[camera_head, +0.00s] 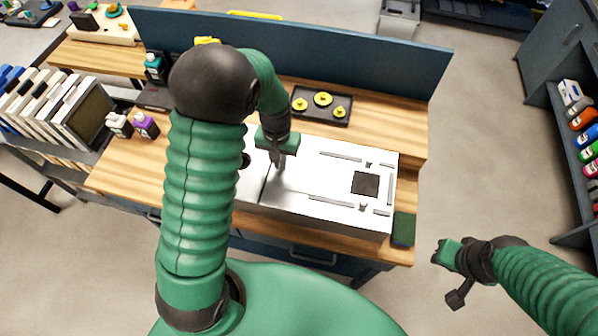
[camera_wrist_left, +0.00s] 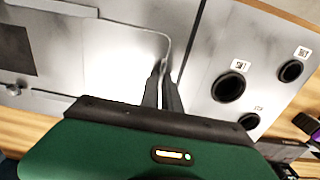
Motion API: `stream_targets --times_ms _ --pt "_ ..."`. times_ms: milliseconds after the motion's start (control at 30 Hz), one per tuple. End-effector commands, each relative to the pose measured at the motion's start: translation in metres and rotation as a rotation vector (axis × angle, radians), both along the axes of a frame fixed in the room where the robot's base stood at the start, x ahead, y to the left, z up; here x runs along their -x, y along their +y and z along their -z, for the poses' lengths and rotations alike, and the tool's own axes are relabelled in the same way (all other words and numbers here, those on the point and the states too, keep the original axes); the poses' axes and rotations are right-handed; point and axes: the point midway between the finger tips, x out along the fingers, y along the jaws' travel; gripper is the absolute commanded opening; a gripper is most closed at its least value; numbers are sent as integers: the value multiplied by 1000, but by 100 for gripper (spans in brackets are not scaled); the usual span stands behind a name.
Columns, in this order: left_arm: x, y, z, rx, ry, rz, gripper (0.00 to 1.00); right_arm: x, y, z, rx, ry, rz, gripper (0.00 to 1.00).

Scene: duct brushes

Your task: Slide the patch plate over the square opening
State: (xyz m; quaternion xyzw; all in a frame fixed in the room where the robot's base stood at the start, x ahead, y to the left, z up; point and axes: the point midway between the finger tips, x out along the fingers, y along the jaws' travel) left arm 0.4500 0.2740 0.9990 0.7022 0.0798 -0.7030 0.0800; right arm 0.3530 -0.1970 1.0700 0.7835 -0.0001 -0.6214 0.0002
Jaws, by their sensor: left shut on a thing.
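The white metal duct box (camera_head: 335,165) lies on the wooden bench. Its dark square opening (camera_head: 366,183) is uncovered near the right end, with thin rails and small clips around it. The opening also shows at the far left of the left wrist view (camera_wrist_left: 17,50). My left gripper (camera_head: 279,165) is left of the opening, its fingers shut on a thin upright edge of what looks like the patch plate (camera_wrist_left: 120,50), a shiny sheet on the box top. The plate's outline is washed out by glare. My right gripper (camera_head: 450,272) hangs off the bench's right side, clear of the box.
A panel with round black holes (camera_wrist_left: 230,87) and labels lies beside the plate. A black tray (camera_head: 322,118) with yellow round parts sits behind the box. A dark green pad (camera_head: 403,229) lies at its right end. A purple-labelled bottle (camera_head: 145,125) stands at left.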

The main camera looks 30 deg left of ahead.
Motion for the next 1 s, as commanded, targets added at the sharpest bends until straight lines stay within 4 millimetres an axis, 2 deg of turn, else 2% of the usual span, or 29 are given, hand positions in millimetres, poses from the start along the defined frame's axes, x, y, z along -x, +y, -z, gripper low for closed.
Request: stream_targets --times_ms 367,1000 --pt "-1 -2 0 0 0 1 0 0 0 -1 0 0 0 28" --pt "-13 -28 0 0 0 1 0 0 0 -11 0 0 0 28"
